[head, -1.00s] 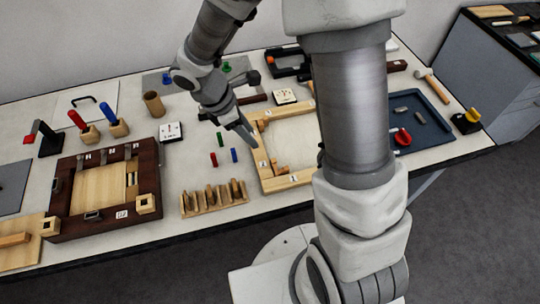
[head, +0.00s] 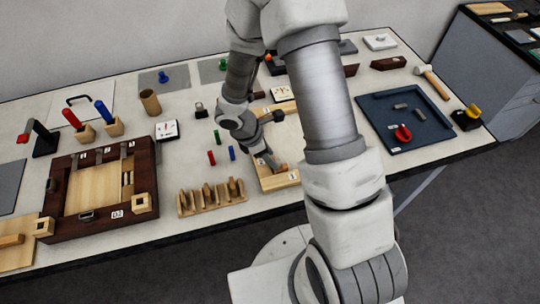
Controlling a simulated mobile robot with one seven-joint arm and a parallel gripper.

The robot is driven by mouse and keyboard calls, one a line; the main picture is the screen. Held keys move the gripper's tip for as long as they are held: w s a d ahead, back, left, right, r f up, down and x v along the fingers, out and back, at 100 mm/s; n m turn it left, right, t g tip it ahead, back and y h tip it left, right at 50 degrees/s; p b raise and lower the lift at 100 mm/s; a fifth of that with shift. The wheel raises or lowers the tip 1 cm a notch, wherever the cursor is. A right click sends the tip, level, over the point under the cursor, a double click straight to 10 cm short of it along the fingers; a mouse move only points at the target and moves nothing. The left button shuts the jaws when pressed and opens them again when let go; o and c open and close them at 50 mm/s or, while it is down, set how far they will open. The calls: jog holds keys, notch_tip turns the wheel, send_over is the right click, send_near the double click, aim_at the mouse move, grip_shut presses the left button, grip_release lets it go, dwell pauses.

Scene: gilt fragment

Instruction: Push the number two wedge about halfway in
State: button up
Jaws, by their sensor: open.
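The pale wooden frame (head: 283,183) lies right of the table's middle, mostly hidden behind my arm. A white number label shows on its near bar; the digit is too small to read. My gripper (head: 268,163) is open, pointing down over the near left corner of this frame, close to small wooden pieces there. I cannot tell whether it touches any of them. The number two wedge cannot be made out with certainty, nor how far in it sits.
A wooden rack (head: 212,197) stands left of the frame, with a red peg (head: 211,157) and a blue peg (head: 232,153) behind it. A dark-framed panel (head: 62,225) lies at left. A blue tray (head: 440,127) lies at right.

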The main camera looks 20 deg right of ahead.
jog(key=shift+c, duration=0.2)
grip_shut()
dwell(1.2)
